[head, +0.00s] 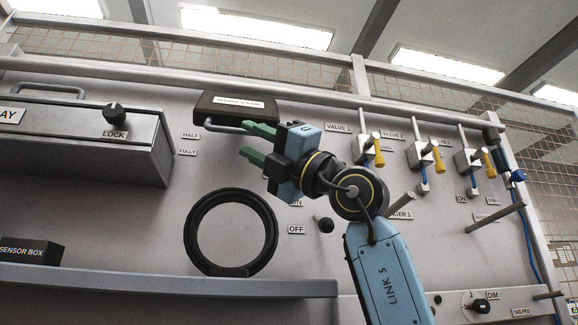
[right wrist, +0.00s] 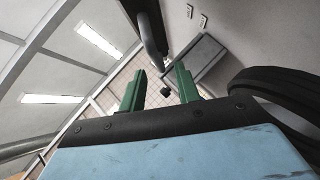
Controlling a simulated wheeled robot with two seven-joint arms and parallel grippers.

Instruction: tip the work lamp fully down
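The work lamp (head: 237,105) is a dark box with a white label, mounted high on the grey panel left of my right gripper. A grey bar handle (head: 222,127) hangs along its lower side. Labels HALF and FULLY (head: 187,152) sit on the panel to its lower left. My right gripper (head: 247,140) is open, its green fingers pointing left just below the lamp's right end. In the right wrist view the fingers (right wrist: 160,75) stand apart with nothing gripped. The lamp's bar (right wrist: 154,45) shows just beyond their tips; contact cannot be told. My left gripper is not in view.
A black ring (head: 232,232) stands on a shelf (head: 150,281) below the lamp. A grey box with a LOCK knob (head: 114,113) projects at left. Valves with yellow handles (head: 378,152) and pegs (head: 496,217) stick out at right. A rail (head: 300,98) runs above.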

